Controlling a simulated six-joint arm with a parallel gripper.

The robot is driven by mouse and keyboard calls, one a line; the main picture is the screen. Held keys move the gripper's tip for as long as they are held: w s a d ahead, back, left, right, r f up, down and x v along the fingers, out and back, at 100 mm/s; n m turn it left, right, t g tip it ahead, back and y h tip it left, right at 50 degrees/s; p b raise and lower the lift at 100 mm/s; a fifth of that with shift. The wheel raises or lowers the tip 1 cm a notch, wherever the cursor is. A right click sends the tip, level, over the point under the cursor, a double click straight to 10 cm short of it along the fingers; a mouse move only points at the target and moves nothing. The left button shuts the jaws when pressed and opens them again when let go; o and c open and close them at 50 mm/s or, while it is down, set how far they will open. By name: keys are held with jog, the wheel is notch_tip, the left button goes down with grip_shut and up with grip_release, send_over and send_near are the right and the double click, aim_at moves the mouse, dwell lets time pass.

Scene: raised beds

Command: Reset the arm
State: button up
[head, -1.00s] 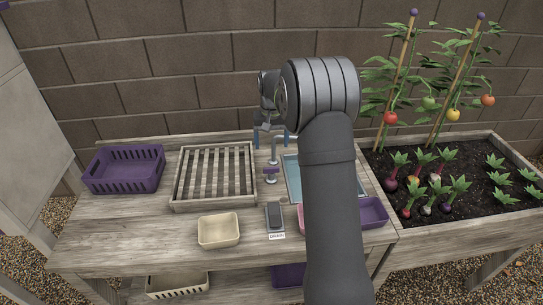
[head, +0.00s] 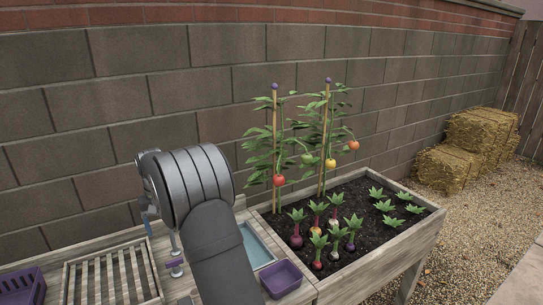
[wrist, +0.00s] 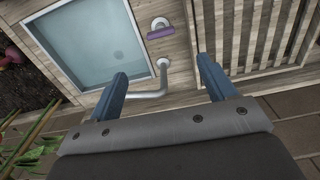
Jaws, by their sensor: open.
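My gripper (wrist: 162,75) is open and empty in the wrist view, its two blue fingers apart. It hangs above the potting bench, over the area between the blue-grey sink basin (wrist: 85,45) and the slatted wooden rack (wrist: 240,25). The metal faucet (wrist: 150,94) and a purple handle (wrist: 161,32) lie below the fingers. In the head view my arm covers part of the bench, and only a little blue of the gripper shows beside the big grey joint.
A purple bin (head: 282,278) stands by the sink (head: 256,246). The purple crate (head: 22,288) and slatted rack (head: 110,280) are at lower left. A raised bed (head: 375,262) holds root vegetables and staked tomatoes (head: 279,180). Straw bales (head: 447,167) stand on gravel at right, before a block wall.

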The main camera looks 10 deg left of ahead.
aim_at(174, 261)
notch_tip(174, 261, down, 16)
jog(key=shift+r, duration=0.25)
dwell(0.4)
notch_tip(174, 261, up, 18)
notch_tip(174, 261, down, 18)
jog(key=shift+r, duration=0.25)
jog(key=shift+f, duration=0.3)
jog(key=n, duration=0.8)
jog(key=shift+w+d, duration=0.1)
jog(key=shift+w, duration=0.05)
jog(key=n, duration=0.3)
jog(key=shift+n, duration=0.4)
jog(key=shift+w+n, duration=0.15)
jog(key=shift+n, duration=1.95)
